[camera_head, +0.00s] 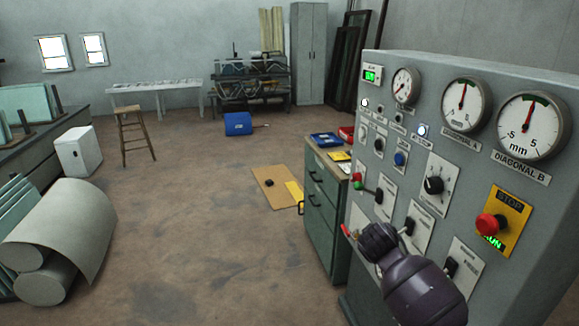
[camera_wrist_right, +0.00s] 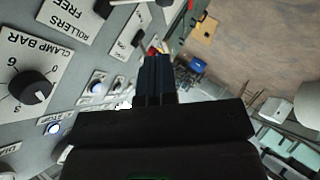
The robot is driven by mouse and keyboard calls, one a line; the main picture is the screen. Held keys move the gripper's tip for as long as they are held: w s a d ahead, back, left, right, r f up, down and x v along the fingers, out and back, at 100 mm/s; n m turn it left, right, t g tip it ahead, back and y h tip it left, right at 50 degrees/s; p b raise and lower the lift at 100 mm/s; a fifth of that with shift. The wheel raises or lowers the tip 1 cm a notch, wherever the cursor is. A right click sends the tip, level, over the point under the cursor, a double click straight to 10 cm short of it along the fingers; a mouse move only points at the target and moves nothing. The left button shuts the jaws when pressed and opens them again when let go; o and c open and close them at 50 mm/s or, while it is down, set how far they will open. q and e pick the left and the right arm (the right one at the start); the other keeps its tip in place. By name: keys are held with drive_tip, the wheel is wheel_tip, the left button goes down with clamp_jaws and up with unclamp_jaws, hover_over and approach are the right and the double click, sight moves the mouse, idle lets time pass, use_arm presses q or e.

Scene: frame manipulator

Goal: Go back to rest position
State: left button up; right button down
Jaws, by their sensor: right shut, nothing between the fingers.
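My right arm (camera_head: 420,285) comes in at the lower right of the head view, in front of the grey control panel (camera_head: 440,75). Its hand hides part of the panel's lower left, and the fingertips cannot be made out there. In the right wrist view my right gripper (camera_wrist_right: 155,68) has its dark fingers together, with nothing between them. A small red part (camera_wrist_right: 152,51) shows close to the fingertips; I cannot tell whether they touch. My left gripper is in neither view.
The panel carries gauges, a red stop button (camera_head: 491,224), switches, and a clamp bar dial (camera_wrist_right: 37,91). A green drawer cabinet (camera_head: 325,215) stands beside it. Rolled sheets (camera_head: 75,230) lie at left.

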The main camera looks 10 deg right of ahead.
drive_tip(key=w+a+r+n+t+y, duration=0.2)
drive_tip(key=w+a+r+t+y, duration=0.15)
drive_tip(key=a+t, duration=0.2)
drive_tip(key=s+a+f+y, duration=0.2)
drive_tip(key=s+a+y, duration=0.1)
drive_tip(key=s, duration=0.2)
drive_tip(key=s+f+m, duration=0.1)
drive_tip(key=s+f, duration=0.5)
drive_tip(key=s, duration=0.4)
drive_tip(key=s+d+f+m+g+b, duration=0.1)
drive_tip(key=s+f+m, duration=0.1)
drive_tip(key=s+f, duration=0.5)
drive_tip(key=s+f+m+g+b, duration=0.1)
drive_tip(key=s+f, duration=0.5)
drive_tip(key=s, duration=0.7)
drive_tip(key=shift+s+d+f+m+h, duration=0.2)
drive_tip(key=shift+s+f+m+h, duration=0.1)
drive_tip(key=shift+s+f+h, duration=0.1)
